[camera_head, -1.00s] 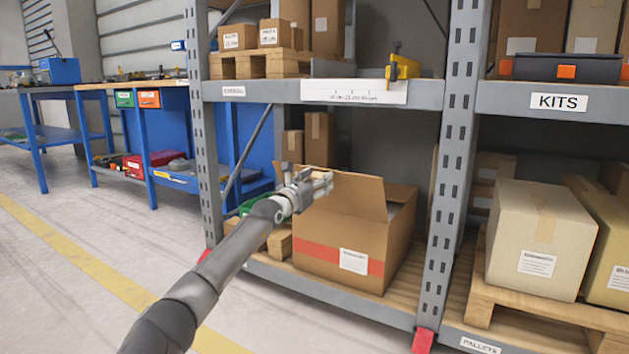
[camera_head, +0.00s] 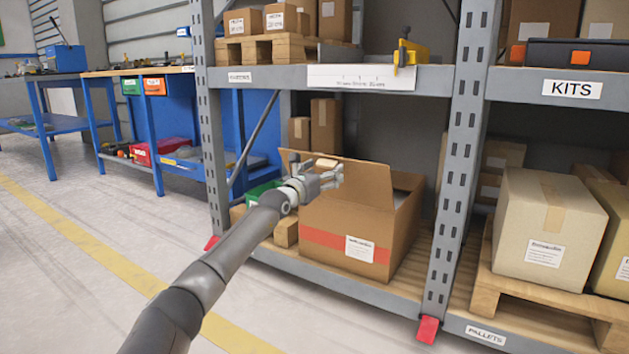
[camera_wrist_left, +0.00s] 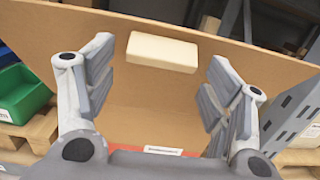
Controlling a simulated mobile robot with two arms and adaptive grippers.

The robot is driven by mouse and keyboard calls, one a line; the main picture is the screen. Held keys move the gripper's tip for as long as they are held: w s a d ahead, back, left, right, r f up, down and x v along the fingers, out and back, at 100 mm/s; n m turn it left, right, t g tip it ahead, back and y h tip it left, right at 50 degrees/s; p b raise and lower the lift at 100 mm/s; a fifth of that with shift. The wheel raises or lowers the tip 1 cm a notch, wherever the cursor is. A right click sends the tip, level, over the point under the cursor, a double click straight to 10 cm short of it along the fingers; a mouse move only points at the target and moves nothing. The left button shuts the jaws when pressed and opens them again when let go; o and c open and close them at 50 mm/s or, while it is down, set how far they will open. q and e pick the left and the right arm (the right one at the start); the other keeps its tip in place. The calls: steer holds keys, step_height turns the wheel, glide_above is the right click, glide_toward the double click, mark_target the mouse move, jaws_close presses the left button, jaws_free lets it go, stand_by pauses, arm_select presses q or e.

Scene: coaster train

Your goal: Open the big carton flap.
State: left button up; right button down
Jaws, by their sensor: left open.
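The big brown carton (camera_head: 335,258) with a red stripe and a white label stands on the lower shelf. Its wide flap (camera_head: 368,182) stands up at the front edge, and the inside shows partly behind it. A pale block (camera_wrist_left: 162,53) sits on the flap's face near its top edge; it also shows in the head view (camera_head: 326,163). My left gripper (camera_head: 337,177) is in front of the flap, open. In the left wrist view its fingers (camera_wrist_left: 158,82) are on either side of the block, apart from it. My right gripper is not in view.
A grey rack post (camera_head: 458,180) stands right of the carton, another post left of it. The upper shelf (camera_head: 265,77) passes above. A green bin (camera_wrist_left: 22,95) is left of the gripper. A pale carton (camera_head: 548,225) sits on a pallet at right. The floor in front is clear.

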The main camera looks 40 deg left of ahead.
arm_select(q)
steer(key=v, duration=1.1)
steer(key=shift+s+d+f, duration=0.2)
steer(key=shift+s, duration=0.1)
stand_by(0.5)
